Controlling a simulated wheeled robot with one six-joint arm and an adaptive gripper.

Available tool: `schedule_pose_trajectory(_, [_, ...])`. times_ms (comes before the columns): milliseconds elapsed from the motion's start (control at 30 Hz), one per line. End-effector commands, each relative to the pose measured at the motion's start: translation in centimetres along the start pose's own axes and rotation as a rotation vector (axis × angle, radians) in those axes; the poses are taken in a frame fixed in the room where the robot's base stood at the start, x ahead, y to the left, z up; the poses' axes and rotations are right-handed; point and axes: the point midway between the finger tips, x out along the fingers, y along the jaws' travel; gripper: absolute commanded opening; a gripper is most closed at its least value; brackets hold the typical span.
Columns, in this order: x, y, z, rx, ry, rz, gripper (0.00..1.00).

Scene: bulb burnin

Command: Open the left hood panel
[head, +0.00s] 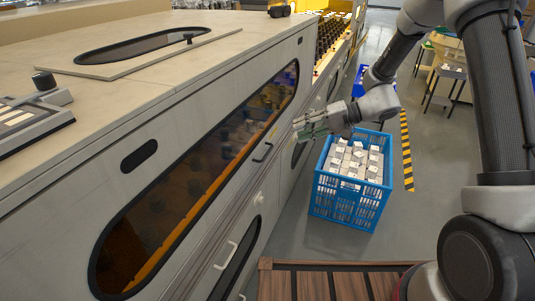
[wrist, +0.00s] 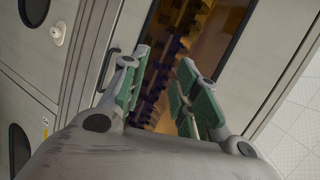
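A grey hood panel (head: 188,112) with a long dark-rimmed amber window (head: 190,185) forms the sloping front of the machine and looks shut. A black bar handle (head: 263,153) sits near its lower right edge. My gripper (head: 303,127) is to the right of this handle, apart from it, in front of the machine. In the wrist view, the fingers with green pads (wrist: 162,95) are spread with nothing between them. Behind them show an amber window (wrist: 185,55) with dark items inside and a dark handle (wrist: 108,68) beside the left finger.
A blue crate (head: 318,195) of white boxes stands on the floor below my gripper. A white knob (head: 258,198) and white handles (head: 226,256) are on the machine's lower front. A brown slatted surface (head: 335,285) is at the bottom.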

Motion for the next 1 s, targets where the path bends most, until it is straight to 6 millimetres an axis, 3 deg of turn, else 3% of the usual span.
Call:
schedule_pose_trajectory(33, [2.2, 2.2, -1.6, 0.028, 0.027, -0.044, 0.30])
schedule_pose_trajectory(200, [7.7, 7.9, -6.1, 0.070, 0.160, -0.164, 0.30])
schedule_pose_trajectory(400, [10.7, 12.4, -8.6, 0.093, 0.266, -0.216, 0.30])
schedule_pose_trajectory(567, [12.2, 13.1, -9.3, 0.095, 0.289, -0.224, 0.30])
schedule_pose_trajectory(1000, [18.0, 11.8, -11.1, 0.097, 0.288, -0.223, 0.30])
